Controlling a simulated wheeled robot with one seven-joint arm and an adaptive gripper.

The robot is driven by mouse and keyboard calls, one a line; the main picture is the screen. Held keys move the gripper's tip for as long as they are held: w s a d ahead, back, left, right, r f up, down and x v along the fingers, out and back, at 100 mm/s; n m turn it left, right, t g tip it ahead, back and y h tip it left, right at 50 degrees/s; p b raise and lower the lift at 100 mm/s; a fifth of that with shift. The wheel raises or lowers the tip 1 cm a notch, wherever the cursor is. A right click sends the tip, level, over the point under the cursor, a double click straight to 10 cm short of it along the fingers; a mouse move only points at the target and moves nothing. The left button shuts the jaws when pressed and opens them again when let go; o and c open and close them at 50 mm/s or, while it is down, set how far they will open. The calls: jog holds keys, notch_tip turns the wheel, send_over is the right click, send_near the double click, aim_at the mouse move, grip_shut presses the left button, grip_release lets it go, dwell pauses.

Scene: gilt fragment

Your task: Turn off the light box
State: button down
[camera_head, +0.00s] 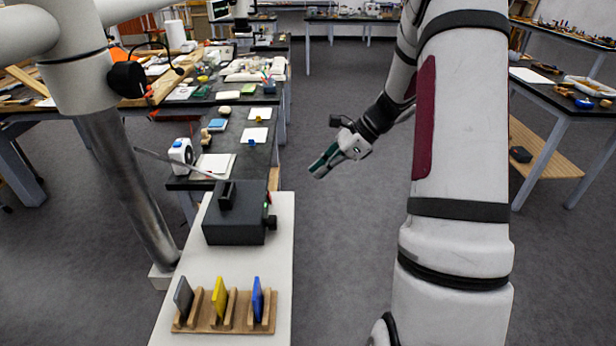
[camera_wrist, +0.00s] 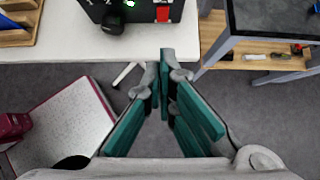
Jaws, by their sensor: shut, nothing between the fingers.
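The light box (camera_head: 232,225) is a dark grey box on the white table, left of centre in the head view. Its right side carries a black knob, a small green light and a red part. In the wrist view its lower edge shows at the top, with the lit green light (camera_wrist: 130,3), the red switch (camera_wrist: 162,14) and the black knob (camera_wrist: 113,22). My gripper (camera_head: 322,168) has green finger pads and is in the air to the right of the box, apart from it. In the wrist view its fingertips (camera_wrist: 166,68) meet with nothing between them.
A wooden rack (camera_head: 210,326) with grey, yellow and blue plates stands at the white table's near end. A dark bench (camera_head: 262,140) with papers and small objects lies beyond the box. Open grey floor (camera_head: 335,240) lies right of the white table.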

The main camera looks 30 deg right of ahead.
aim_at(270, 198)
jog(key=shift+s+d+f, duration=0.2)
jog(key=shift+d+f, duration=0.3)
jog(key=shift+f, duration=0.2)
jog(key=b+x, duration=0.5)
jog(key=x, duration=0.5)
jog(key=shift+w+a+f, duration=0.1)
jog(key=shift+w+f, duration=0.05)
jog(key=shift+f, duration=0.05)
jog(key=shift+w+a, duration=0.3)
jog(key=shift+a, duration=0.2)
jog(key=shift+w+a, duration=0.25)
jog(key=shift+a, duration=0.25)
jog(key=shift+w+a+f+b, duration=0.1)
jog(key=shift+w+a+b, duration=0.3)
jog(key=shift+a, duration=0.15)
